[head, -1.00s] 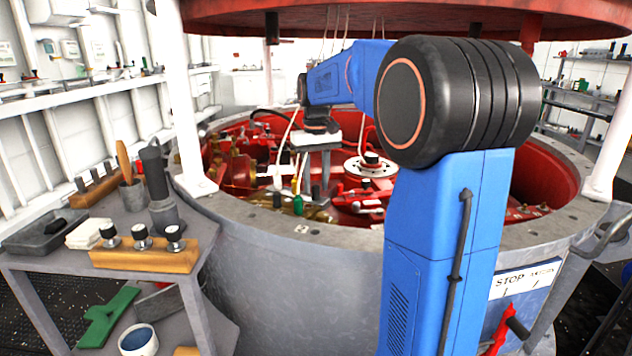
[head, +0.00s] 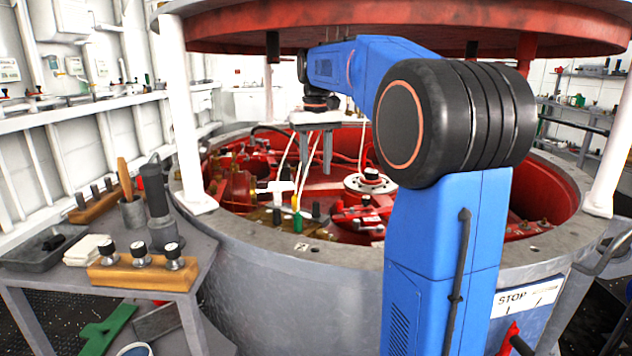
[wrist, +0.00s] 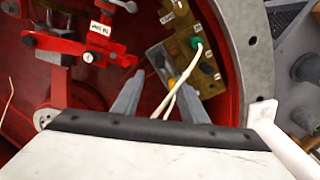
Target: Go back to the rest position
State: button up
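My gripper (head: 314,170) hangs fingers down over the open red-lined tub, above its fittings and beneath the red lid. Its two grey fingers are apart with nothing held between them. In the wrist view my gripper (wrist: 161,78) also shows spread fingers. Beyond them lies a tan terminal block (wrist: 188,62) with a green plug (wrist: 197,42) and white cables. In the head view the green plug (head: 297,222) stands on the block, clear of the fingertips.
The tub's grey rim (head: 270,238) surrounds the fittings. The red lid (head: 400,25) hangs low over my arm, on white posts (head: 186,110). A side bench (head: 205,232) at left holds a wooden block with several knobs (head: 142,272), a cup and a dark tool.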

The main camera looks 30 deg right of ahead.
notch_tip(320, 180, up, 2)
jog(key=shift+s, duration=0.1)
dwell(0.5)
